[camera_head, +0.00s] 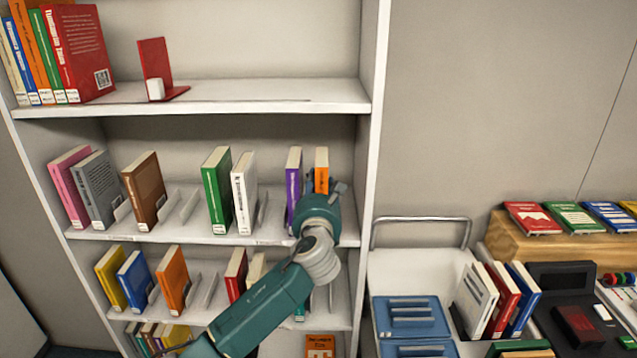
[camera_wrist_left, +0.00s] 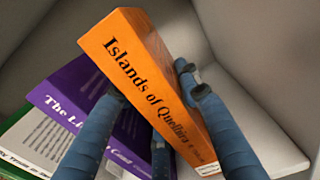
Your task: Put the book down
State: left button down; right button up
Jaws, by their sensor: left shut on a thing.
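The orange book (camera_head: 321,171), with "Islands of" legible on its spine, is upright at the right end of the bookcase's middle shelf. It also fills the middle of the left wrist view (camera_wrist_left: 148,88). My left gripper (camera_head: 325,197) is shut on it, with blue fingers on both sides of the book in the wrist view (camera_wrist_left: 150,95). A purple book (camera_head: 293,176) stands just left of it, also seen in the wrist view (camera_wrist_left: 72,92), with a finger between them. The orange book's lower end is hidden in the head view, so I cannot tell whether it touches the shelf. My right gripper is not in view.
The shelf (camera_head: 200,238) also holds white (camera_head: 244,190), green (camera_head: 216,190), brown and other books with dividers between. The bookcase's right side wall (camera_head: 373,150) is close to the gripper. A trolley (camera_head: 415,262) with books and blue trays stands at the right.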

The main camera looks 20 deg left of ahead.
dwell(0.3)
pick_arm(q)
jog(key=c, duration=1.2)
grip_release()
jog(key=shift+f, duration=0.1)
jog(key=b+v, duration=0.2)
jog(key=v, duration=1)
jog(key=shift+b, duration=0.4)
